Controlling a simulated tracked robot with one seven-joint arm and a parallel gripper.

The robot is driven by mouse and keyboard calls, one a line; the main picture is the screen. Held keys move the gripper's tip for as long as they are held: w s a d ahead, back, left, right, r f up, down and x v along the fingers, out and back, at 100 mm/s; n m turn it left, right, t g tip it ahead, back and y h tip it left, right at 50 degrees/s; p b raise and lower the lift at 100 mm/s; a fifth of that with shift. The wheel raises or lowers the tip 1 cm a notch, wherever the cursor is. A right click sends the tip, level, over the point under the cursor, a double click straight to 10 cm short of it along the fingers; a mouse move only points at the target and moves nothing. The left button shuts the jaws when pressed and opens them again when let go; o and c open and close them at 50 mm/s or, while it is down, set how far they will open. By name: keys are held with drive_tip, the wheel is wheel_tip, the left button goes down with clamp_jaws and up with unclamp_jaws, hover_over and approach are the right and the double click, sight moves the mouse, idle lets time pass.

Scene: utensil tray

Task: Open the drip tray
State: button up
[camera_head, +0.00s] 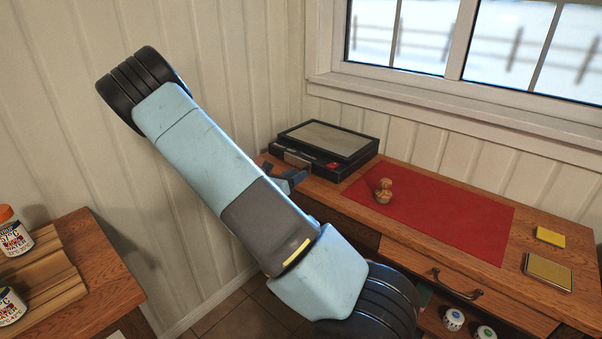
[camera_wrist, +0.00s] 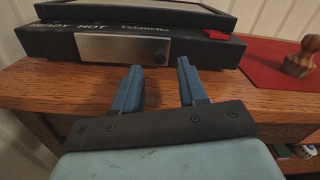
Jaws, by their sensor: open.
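A low black machine (camera_head: 330,145) with a flat top plate stands on the wooden counter against the wall. Nothing is between the fingers. In the head view, my arm partly hides the gripper (camera_head: 291,178).
A red mat (camera_head: 440,215) with a wooden tamper (camera_head: 384,192) lies right of the machine. A yellow sponge (camera_head: 550,237) and a small tray (camera_head: 549,271) are farther right. A drawer handle (camera_head: 457,285) juts from the counter front. Bottles (camera_head: 14,235) stand on the left table.

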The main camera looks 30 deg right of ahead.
drive_tip(key=shift+x, duration=1.65)
clamp_jaws()
